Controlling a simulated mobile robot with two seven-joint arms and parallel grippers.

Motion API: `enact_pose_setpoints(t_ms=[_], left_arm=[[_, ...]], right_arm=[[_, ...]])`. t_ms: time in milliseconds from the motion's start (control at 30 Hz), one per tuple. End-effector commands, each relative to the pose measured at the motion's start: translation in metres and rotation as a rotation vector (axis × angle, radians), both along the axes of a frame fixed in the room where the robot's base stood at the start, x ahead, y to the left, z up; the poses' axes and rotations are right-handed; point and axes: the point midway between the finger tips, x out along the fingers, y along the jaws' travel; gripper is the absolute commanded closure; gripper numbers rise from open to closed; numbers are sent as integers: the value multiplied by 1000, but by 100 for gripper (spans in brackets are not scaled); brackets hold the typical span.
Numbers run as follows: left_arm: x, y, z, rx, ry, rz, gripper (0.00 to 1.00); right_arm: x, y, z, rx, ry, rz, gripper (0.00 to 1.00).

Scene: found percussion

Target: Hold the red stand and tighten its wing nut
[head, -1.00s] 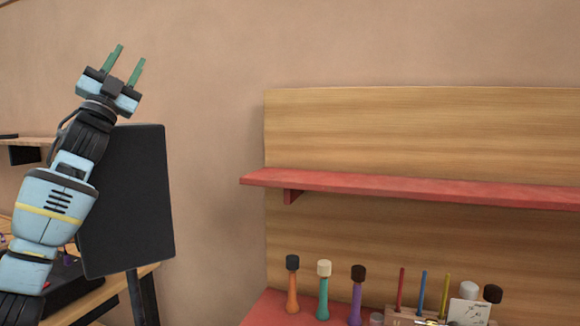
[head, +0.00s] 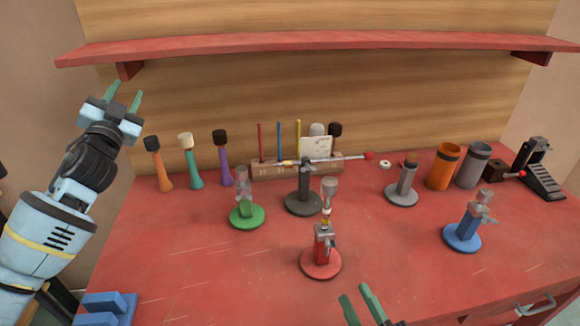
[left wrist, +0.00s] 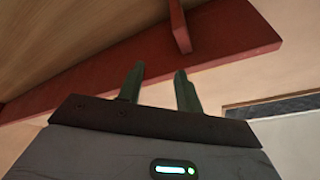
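The red stand (head: 321,262) is upright on the red bench top, near its middle front. It has a round red base, a short red post and a grey clamp part at its top, with a small dark piece on the post's right side; I cannot tell if that is the wing nut. My left gripper (head: 124,97) is raised at the left, far from the stand, with its green fingers apart and empty. The left wrist view also shows its open fingers (left wrist: 160,88). My right gripper (head: 361,303) shows at the bottom edge, below and right of the stand, fingers apart and empty.
Green (head: 247,215), black (head: 304,204), grey (head: 402,194) and blue (head: 463,237) stands surround the red one. Mallets, a rack (head: 290,172), and orange (head: 443,168) and grey cups line the back. A red shelf (head: 320,42) overhangs. The bench's left front is mostly clear.

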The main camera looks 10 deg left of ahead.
Motion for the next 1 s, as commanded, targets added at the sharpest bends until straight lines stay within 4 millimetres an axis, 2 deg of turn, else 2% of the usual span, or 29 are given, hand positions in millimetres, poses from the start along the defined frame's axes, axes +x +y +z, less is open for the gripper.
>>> enact_pose_setpoints(t_ms=[33,100,267,500,633,800,900,1000], left_arm=[[3,-21,-19,-24,24,-20,65],[5,-48,-42,-59,53,-43,65],[2,-114,-91,-140,117,-95,65],[-23,-218,-148,-277,194,-171,65],[-46,-277,-169,-365,230,-215,65],[-86,-350,-183,-494,264,-268,65],[-111,-385,-185,-568,279,-294,65],[-131,-412,-183,-631,289,-312,65]], right_arm=[[0,0,0,0,0,0,64],[0,0,0,0,0,0,64],[0,0,0,0,0,0,64],[0,0,0,0,0,0,64],[0,0,0,0,0,0,64],[0,0,0,0,0,0,64],[0,0,0,0,0,0,64],[0,0,0,0,0,0,64]])
